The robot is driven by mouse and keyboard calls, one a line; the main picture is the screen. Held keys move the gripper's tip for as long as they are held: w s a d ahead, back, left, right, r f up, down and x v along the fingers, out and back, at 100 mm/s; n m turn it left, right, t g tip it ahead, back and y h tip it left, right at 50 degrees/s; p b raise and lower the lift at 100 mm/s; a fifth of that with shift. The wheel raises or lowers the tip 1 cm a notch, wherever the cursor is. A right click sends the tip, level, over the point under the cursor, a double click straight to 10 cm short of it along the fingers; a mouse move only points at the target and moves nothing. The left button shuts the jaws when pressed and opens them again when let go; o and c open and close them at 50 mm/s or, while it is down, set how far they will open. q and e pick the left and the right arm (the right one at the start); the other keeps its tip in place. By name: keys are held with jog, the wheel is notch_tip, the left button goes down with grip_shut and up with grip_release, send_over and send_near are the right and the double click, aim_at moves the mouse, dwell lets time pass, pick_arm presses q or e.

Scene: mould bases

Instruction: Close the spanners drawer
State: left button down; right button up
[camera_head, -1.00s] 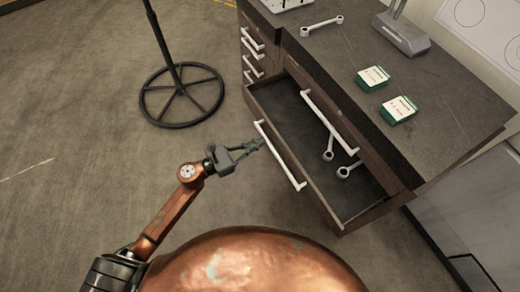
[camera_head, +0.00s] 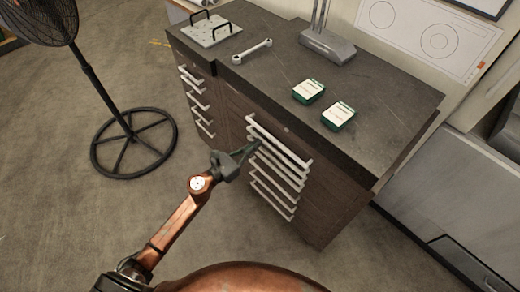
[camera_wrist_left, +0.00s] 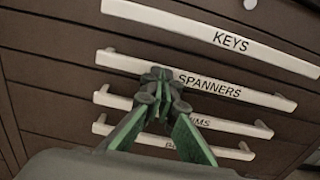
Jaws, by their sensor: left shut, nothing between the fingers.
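The spanners drawer (camera_wrist_left: 244,94) is the one with the white handle lettered SPANNERS in the left wrist view. Its front looks flush with the drawers around it, so it stands closed in the wood-brown cabinet. In the head view the stack of white drawer handles (camera_head: 279,173) runs down the cabinet front. My left gripper (camera_head: 254,146) is shut and empty, with its fingertips at the handles. In the left wrist view the fingertips (camera_wrist_left: 158,78) cover the left part of the SPANNERS handle; I cannot tell whether they touch it. My right gripper is out of view.
A second bank of drawers (camera_head: 198,102) stands to the left. On the cabinet top (camera_head: 385,125) lie a spanner (camera_head: 252,51), two green-and-white boxes (camera_head: 308,91) and a plate with black handles (camera_head: 212,29). A fan (camera_head: 133,143) stands on open floor at left.

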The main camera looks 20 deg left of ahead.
pick_arm(q)
jog(key=shift+w+r, duration=0.1)
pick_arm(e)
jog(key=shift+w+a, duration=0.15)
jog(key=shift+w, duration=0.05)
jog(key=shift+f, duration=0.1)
pick_arm(q)
jog(key=v, duration=1.4)
jog(key=shift+b, duration=0.35)
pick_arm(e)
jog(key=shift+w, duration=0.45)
